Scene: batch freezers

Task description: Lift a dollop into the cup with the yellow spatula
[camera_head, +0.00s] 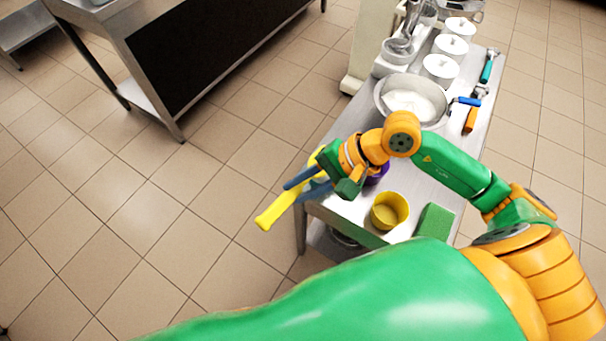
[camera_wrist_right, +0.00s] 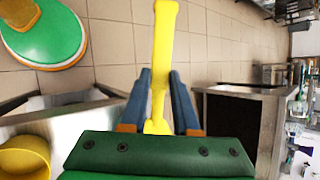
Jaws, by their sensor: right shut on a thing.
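My right gripper (camera_head: 303,188) is shut on the yellow spatula (camera_head: 276,211), held in the air past the left edge of the metal table. The spatula also shows between the fingers in the right wrist view (camera_wrist_right: 165,40), one end pointing away from the palm. A yellow cup (camera_head: 390,210) stands on the near part of the table, right of the gripper; it also shows in the right wrist view (camera_wrist_right: 24,158). A purple thing (camera_head: 376,174), perhaps another cup, is mostly hidden behind the gripper. A metal bowl (camera_head: 383,96) with a white mass stands farther back. My left gripper is not in view.
A green block (camera_head: 435,220) lies right of the yellow cup. White lidded tubs (camera_head: 440,68) line the table's back. Tools with orange (camera_head: 470,119), blue and teal handles lie along the right edge. A dark-sided counter (camera_head: 210,50) stands left, across open tiled floor.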

